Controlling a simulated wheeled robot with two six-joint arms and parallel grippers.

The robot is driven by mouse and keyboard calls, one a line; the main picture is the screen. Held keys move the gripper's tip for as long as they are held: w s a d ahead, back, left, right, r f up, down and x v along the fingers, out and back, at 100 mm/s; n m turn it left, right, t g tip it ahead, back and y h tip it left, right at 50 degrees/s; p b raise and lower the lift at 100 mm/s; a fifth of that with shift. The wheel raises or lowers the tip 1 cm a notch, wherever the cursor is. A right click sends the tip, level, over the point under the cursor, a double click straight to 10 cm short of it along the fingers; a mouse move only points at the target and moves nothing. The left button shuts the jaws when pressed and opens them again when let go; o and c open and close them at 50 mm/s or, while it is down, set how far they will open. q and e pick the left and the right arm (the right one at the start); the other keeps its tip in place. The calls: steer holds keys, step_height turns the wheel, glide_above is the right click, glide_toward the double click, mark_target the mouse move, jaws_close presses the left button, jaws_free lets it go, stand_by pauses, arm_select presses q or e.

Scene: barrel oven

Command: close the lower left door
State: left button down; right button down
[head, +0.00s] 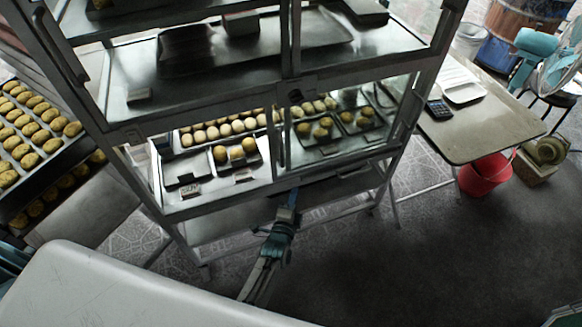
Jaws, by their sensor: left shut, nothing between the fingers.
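A metal glass display cabinet (225,120) stands tilted in the head view, with buns and trays inside. The lower left opening (215,160) looks uncovered, with bright trays and small price cards. I cannot make out the lower left door clearly. The lower right section (340,125) looks glazed, with a dark frame. My left gripper (291,199) is just below the middle of the cabinet's lower front edge, shut and empty. I cannot tell whether its tips touch the cabinet. My right gripper is not in view.
A bun rack (40,135) stands at the left. A side table (480,125) with a calculator (439,109) and white tray stands at the right, a red bucket (485,175) beneath. A fan (558,65) is behind.

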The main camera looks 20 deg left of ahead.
arm_select(q)
steer(key=w+b, duration=0.5)
steer(key=w, duration=0.5)
steer(key=a, duration=0.2)
steer(key=s+a, duration=0.1)
steer(key=a, duration=0.1)
steer(key=shift+s+a+r+p, duration=0.15)
steer(key=shift+s+a+p, duration=0.05)
steer(key=shift+p, duration=0.1)
steer(key=s+a+p, duration=0.3)
steer(key=s+a, duration=0.9)
steer(key=a, duration=0.5)
steer(key=s+a+p, duration=0.3)
steer(key=s+a, duration=0.9)
steer(key=a, duration=0.5)
steer(key=shift+s+p, duration=0.15)
steer(key=shift+p, duration=0.15)
